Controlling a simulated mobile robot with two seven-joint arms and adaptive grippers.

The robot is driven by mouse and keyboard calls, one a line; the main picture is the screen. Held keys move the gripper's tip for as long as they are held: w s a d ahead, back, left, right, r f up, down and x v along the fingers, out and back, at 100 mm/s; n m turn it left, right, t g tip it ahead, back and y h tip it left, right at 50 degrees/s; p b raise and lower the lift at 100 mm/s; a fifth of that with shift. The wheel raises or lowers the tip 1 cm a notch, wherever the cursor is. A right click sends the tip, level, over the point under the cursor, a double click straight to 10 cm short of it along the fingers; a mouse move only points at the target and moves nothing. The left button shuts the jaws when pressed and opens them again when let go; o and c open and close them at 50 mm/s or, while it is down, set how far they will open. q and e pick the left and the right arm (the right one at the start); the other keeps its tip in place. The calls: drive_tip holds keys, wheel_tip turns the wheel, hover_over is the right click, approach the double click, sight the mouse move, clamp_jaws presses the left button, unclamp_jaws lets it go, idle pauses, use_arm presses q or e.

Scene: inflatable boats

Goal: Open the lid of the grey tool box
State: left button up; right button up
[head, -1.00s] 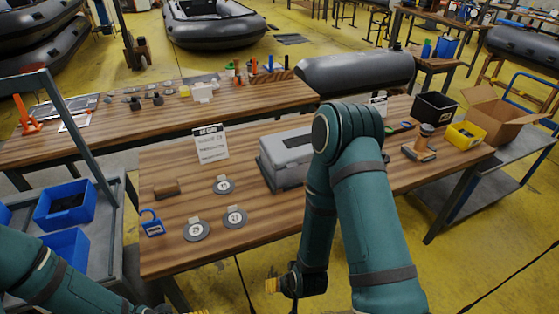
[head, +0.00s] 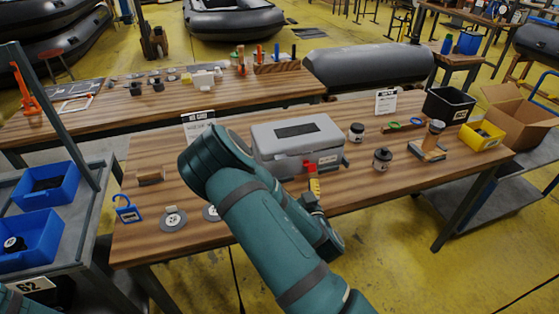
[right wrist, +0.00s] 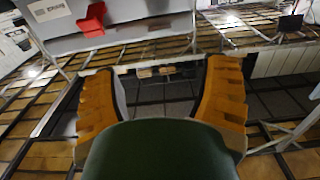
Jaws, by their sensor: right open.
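The grey tool box (head: 268,151) stands on the wooden workbench (head: 385,182) with its lid (head: 330,127) down. The lid has a dark panel on top. A red latch (head: 310,166) is on the front side and also shows in the right wrist view (right wrist: 92,20), up and left of the fingers. My right gripper (head: 314,187) is just in front of the box, below the latch. In the right wrist view its yellow fingers (right wrist: 161,70) are spread apart with nothing between them. My left gripper is out of view.
Two dark-lidded jars (head: 382,159) stand right of the box. A black bin (head: 447,104) and a yellow bin (head: 482,135) are at the bench's right end. Grey discs (head: 173,219), a blue padlock-shaped item (head: 127,209) and a sign card (head: 198,122) are left.

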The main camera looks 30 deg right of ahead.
sight(282, 159)
drive_tip(key=b+x, duration=0.1)
drive_tip(key=x, duration=1.1)
drive_tip(key=shift+w, duration=0.4)
clamp_jaws()
drive_tip(key=shift+r, duration=0.1)
